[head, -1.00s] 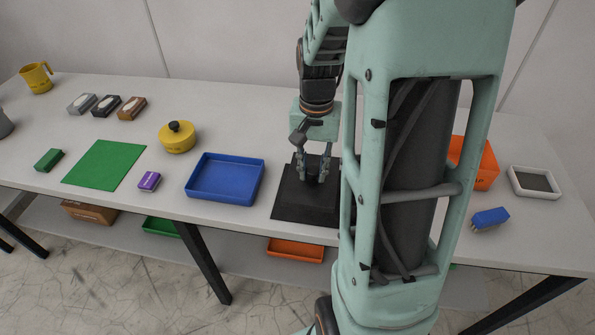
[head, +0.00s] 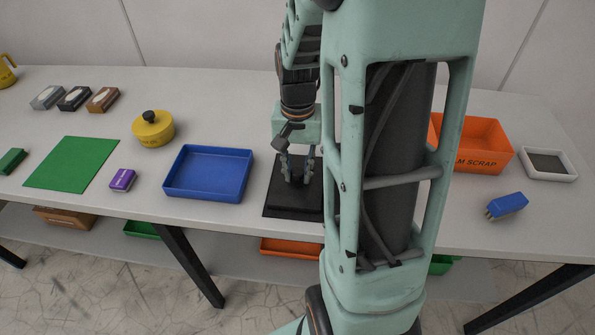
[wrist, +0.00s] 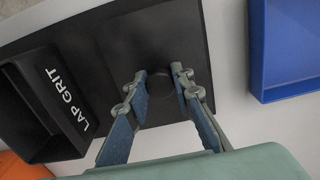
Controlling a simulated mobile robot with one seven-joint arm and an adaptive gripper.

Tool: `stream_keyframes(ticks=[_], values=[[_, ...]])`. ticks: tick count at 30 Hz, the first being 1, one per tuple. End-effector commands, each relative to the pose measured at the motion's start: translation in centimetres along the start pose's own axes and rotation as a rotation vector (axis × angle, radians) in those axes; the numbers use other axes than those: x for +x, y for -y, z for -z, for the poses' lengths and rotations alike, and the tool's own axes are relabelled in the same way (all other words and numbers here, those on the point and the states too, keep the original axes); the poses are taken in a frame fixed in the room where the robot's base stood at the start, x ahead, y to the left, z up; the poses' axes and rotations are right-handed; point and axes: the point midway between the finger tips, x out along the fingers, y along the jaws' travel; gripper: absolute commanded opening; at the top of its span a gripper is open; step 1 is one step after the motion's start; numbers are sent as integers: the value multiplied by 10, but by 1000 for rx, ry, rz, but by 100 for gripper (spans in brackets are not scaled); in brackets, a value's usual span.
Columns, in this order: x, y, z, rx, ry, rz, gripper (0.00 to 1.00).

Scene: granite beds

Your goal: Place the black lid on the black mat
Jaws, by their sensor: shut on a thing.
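The black lid is dark against dark; its round knob (wrist: 159,86) shows between my fingers in the wrist view. My gripper (head: 297,180) is shut on the lid, fingers pointing down, over the black mat (head: 272,205). The mat also shows in the wrist view (wrist: 110,30) as a wide dark panel under the lid. The lid looks flat and very low over the mat or on it; I cannot tell whether they touch. My arm hides the right part of the mat in the head view.
A blue tray (head: 208,190) is left of the mat. An orange scrap bin (head: 480,145), white tray (head: 548,165) and blue brush (head: 507,205) are to the right. A yellow lidded pot (head: 153,130) stands further left.

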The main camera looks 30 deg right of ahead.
Motion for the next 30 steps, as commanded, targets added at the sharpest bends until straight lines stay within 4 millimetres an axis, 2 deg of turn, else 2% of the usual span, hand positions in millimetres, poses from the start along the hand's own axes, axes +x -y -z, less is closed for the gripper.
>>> stream_keyframes(ticks=[5,6,11,19,22,26,30], values=[[4,0,0,0,0,0,0],[4,0,0,0,0,0,23],[3,0,0,0,1,0,39],[2,0,0,0,0,0,39],[-4,0,0,0,-1,0,39],[-24,1,2,0,-5,2,39],[-56,0,2,0,-6,2,39]])
